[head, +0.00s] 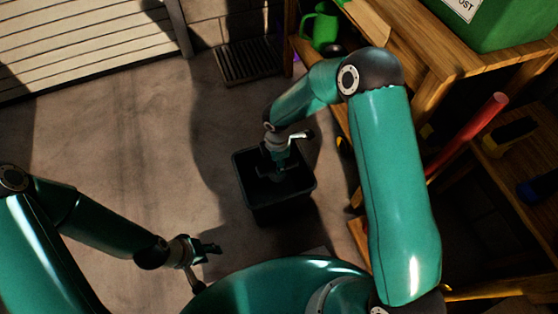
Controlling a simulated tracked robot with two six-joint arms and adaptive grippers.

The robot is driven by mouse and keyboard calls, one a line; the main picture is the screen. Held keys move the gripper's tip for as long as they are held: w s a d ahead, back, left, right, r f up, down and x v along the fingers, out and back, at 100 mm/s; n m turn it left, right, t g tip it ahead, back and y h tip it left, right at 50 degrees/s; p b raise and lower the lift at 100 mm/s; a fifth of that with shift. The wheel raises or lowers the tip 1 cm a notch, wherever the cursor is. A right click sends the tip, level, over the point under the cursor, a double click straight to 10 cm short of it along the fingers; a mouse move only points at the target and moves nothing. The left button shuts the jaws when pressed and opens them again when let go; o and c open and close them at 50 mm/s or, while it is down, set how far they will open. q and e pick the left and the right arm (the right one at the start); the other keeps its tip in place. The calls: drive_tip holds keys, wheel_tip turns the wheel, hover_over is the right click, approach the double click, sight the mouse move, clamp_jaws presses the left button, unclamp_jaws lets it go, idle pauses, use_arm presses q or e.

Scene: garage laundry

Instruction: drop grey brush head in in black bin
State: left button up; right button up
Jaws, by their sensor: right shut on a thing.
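The black bin (248,187) stands on the floor in the middle of the head view. My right gripper (285,168) points down over the bin's opening, with its fingertips in shadow. It is shut on a small dark grey thing, which seems to be the grey brush head (291,181); its shape is hard to make out against the dark inside of the bin. My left gripper (212,249) is at lower left, apart from the bin, and looks open and empty.
Wooden shelving (440,75) stands to the right, with a green box (500,25) on top and a red tube (470,135) sticking out. A green watering can (322,27) is at the top. A dark floor grate (248,62) lies behind the bin. Floor left of the bin is clear.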

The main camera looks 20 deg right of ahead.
wheel_tip(320, 180, down, 10)
drive_tip(key=b, duration=0.7)
drive_tip(key=o, duration=1.3)
drive_tip(key=shift+c, duration=0.2)
